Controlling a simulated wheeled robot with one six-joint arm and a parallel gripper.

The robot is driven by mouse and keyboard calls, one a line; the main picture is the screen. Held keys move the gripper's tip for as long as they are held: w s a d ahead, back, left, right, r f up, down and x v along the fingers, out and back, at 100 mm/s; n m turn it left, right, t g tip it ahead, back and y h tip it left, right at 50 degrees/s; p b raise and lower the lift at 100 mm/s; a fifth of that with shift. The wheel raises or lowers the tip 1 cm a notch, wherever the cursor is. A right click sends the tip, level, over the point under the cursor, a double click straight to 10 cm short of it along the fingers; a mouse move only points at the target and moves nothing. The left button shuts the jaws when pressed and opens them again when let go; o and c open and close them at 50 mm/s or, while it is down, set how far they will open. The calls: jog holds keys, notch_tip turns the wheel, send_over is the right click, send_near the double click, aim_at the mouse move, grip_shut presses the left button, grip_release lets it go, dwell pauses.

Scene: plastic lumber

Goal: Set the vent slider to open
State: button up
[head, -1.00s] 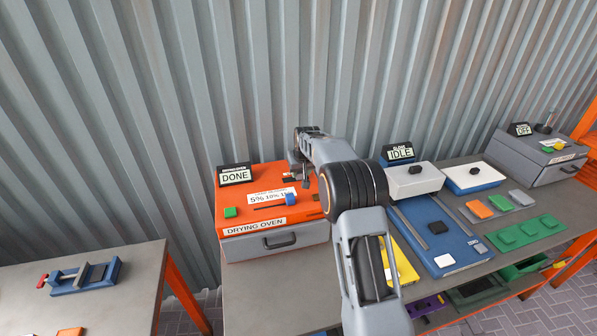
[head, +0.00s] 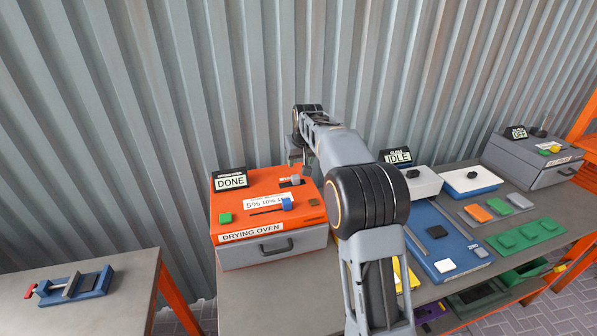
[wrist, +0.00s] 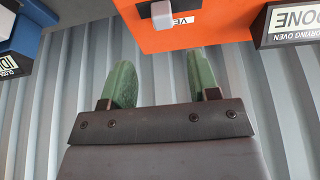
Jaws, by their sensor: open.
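The orange drying oven (head: 240,215) stands on the grey bench with a display reading DONE. A small grey knob (head: 295,179), apparently the vent slider, sits on the oven's top toward the back right. In the wrist view the grey knob (wrist: 162,14) shows at the top edge beside a cut-off label starting "VE". My gripper (wrist: 160,78) is open and empty, its two green fingers apart and pointing toward the oven's back edge, with the knob beyond them and between their lines. In the head view my gripper (head: 294,156) is small and partly hidden behind my wrist, above the oven's back edge.
A blue slider (head: 287,204) sits by the percent scale, with a green button (head: 225,218) at the front left. The DONE display (head: 231,180) stands at the back left. The corrugated wall (head: 150,110) is close behind. A blue machine (head: 445,240) is to the right.

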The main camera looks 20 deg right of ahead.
jog(key=shift+v, duration=2.1)
